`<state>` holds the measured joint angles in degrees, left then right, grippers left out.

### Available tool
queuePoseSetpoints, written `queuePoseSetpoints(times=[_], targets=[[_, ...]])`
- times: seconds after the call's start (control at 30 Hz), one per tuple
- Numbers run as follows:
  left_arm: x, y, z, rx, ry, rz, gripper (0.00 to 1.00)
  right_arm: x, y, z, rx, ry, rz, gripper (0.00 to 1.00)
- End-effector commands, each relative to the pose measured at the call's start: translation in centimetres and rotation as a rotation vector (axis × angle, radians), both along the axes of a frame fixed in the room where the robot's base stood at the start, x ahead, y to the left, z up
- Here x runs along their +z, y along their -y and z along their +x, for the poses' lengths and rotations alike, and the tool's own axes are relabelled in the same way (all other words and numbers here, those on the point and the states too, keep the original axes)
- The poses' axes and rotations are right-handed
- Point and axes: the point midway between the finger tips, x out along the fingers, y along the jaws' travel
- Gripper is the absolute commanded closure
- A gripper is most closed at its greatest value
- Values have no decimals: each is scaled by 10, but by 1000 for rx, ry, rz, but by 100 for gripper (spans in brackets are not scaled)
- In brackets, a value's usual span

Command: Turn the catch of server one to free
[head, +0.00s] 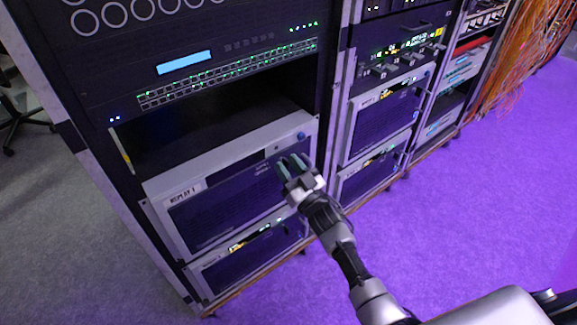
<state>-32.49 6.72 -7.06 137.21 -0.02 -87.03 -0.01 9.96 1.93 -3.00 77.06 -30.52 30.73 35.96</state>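A silver-framed server (228,232) with a dark front and a label that seems to read "REPLAY 1" sits low in the left rack. A small round blue knob (301,136) shows at the upper right of its face; I cannot tell whether it is the catch. My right gripper (290,163) is in front of the server's upper right part, just below and left of the knob. Its two fingers point at the face with a small gap between them and nothing seen in it. Any contact is unclear, and the gripper hides part of the face. My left gripper is not in view.
Above the server are an empty dark bay (215,125) and a switch with green-lit ports (230,74). Another unit (250,262) sits below it. More racks stand to the right, with orange cables (520,50) hanging at the far right. The purple-lit floor (470,215) is clear.

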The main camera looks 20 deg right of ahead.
Motion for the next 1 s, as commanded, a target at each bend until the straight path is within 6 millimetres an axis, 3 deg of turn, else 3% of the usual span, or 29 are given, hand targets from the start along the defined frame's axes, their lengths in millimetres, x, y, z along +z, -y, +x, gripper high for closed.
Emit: queuePoseSetpoints(times=[0.03,0.23,0.67,1.0], targets=[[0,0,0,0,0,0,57,0,0,0,0,0,0,70],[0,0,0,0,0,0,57,0,0,0,0,0,0,100],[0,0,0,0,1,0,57,0,0,0,1,18,-48,100],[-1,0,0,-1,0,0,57,0,1,0,1,100,-276,100]])
